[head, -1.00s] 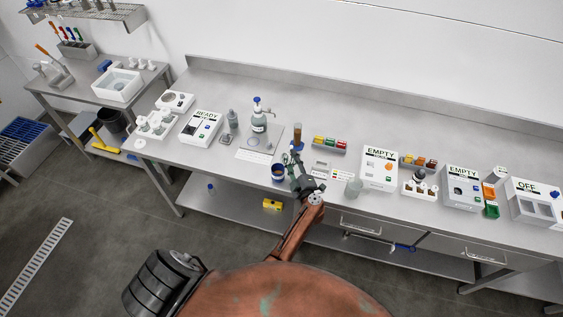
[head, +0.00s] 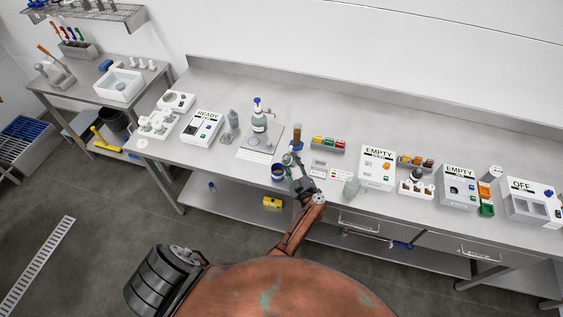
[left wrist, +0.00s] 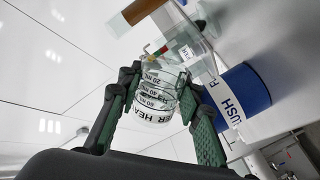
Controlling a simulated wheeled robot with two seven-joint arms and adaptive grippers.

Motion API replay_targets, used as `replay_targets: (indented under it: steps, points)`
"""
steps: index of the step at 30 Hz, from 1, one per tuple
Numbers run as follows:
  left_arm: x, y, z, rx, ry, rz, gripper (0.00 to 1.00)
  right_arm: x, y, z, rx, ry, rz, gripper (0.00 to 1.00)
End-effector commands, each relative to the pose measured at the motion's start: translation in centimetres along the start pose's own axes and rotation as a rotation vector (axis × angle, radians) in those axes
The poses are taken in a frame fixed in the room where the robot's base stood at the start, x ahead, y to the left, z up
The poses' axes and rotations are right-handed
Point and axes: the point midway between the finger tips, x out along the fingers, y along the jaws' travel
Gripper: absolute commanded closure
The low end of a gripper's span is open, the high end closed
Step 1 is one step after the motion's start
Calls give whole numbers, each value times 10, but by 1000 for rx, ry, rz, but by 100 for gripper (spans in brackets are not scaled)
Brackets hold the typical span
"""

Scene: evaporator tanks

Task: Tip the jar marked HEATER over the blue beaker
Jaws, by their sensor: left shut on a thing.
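My left gripper (left wrist: 163,110) is shut on a clear glass jar (left wrist: 155,92), with a dark green finger on each side. The jar carries black volume marks and a band on which part of HEATER reads. The blue beaker (left wrist: 244,88), with a white label reading partly as FLUSH, stands close to the right in the left wrist view. The jar's axis lies well off the beaker's, so the jar is tilted. In the head view the gripper (head: 290,163) is just right of the beaker (head: 277,172). I cannot tell whether anything is pouring. My right gripper is out of view.
Behind the gripper stands a brown cylinder on a blue base (head: 297,136). A glass jar (head: 352,187) stands near the bench's front edge.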

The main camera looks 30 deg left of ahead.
Motion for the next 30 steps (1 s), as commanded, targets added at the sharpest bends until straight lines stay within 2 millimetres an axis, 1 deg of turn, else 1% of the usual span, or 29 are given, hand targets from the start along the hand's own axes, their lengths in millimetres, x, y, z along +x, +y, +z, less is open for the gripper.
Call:
replay_targets:
  steps: [1,6,14,30]
  points:
    - [-10,9,7,5,-16,-9,100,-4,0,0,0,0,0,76]
    - [-10,6,9,68,-16,-10,100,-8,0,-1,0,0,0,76]
    - [-10,6,9,75,-17,-11,100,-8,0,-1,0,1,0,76]
    - [-10,28,1,299,-17,-21,100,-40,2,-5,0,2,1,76]
